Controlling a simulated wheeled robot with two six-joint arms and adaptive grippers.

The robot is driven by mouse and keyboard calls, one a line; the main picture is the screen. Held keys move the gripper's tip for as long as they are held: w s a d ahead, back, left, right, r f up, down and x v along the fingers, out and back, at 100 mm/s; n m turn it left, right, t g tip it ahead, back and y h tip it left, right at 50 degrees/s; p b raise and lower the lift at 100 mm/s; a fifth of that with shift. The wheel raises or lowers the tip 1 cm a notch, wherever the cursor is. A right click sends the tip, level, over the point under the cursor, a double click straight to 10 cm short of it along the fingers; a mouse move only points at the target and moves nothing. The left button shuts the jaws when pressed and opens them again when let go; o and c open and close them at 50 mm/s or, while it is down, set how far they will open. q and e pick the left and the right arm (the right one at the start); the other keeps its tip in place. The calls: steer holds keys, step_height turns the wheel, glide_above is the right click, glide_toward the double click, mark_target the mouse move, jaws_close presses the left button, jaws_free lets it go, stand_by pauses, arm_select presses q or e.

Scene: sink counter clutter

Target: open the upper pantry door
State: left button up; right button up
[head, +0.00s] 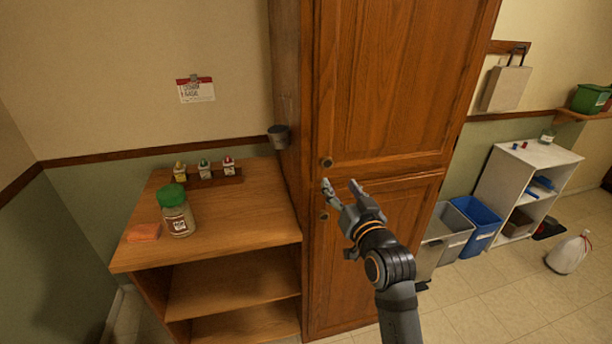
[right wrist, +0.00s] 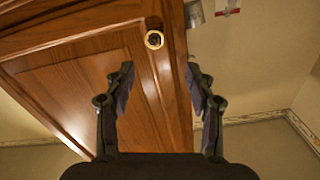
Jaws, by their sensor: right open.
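The upper pantry door (head: 402,82) is a brown wooden panel, and it looks shut. Its round dark knob (head: 327,163) sits at the door's lower left corner. The lower pantry door (head: 390,215) is below it, with its own knob (head: 324,216) near its top left. My right gripper (head: 341,186) is open and empty, just below and right of the upper knob, in front of the seam between the doors. In the right wrist view a round knob (right wrist: 154,40) shows ahead of and between the open fingers (right wrist: 160,75), apart from them. My left gripper is not in view.
A wooden shelf unit (head: 245,215) stands left of the pantry, holding a green-lidded jar (head: 177,217), an orange sponge (head: 143,232) and several small bottles. A small metal cup (head: 279,136) is on the pantry's side. Grey and blue bins (head: 475,222) stand at right.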

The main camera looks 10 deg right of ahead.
mark_target(328, 164)
steer(key=w+p, duration=0.1)
steer(key=w, duration=0.2)
steer(key=w+p, duration=0.1)
steer(key=w, duration=0.3)
steer(key=w+p, duration=0.1)
steer(key=w, duration=0.2)
steer(key=shift+w+d+f, duration=0.2)
steer(key=shift+w+d, duration=0.05)
steer(key=shift+w, duration=0.15)
steer(key=shift+w+f, duration=0.1)
steer(key=shift+w, duration=0.15)
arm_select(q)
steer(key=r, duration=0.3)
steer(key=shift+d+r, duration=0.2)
arm_select(e)
steer(key=shift+s, duration=0.1)
steer(key=shift+c, duration=0.3)
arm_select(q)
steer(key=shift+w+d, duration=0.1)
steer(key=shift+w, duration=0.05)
arm_select(e)
jaws_close()
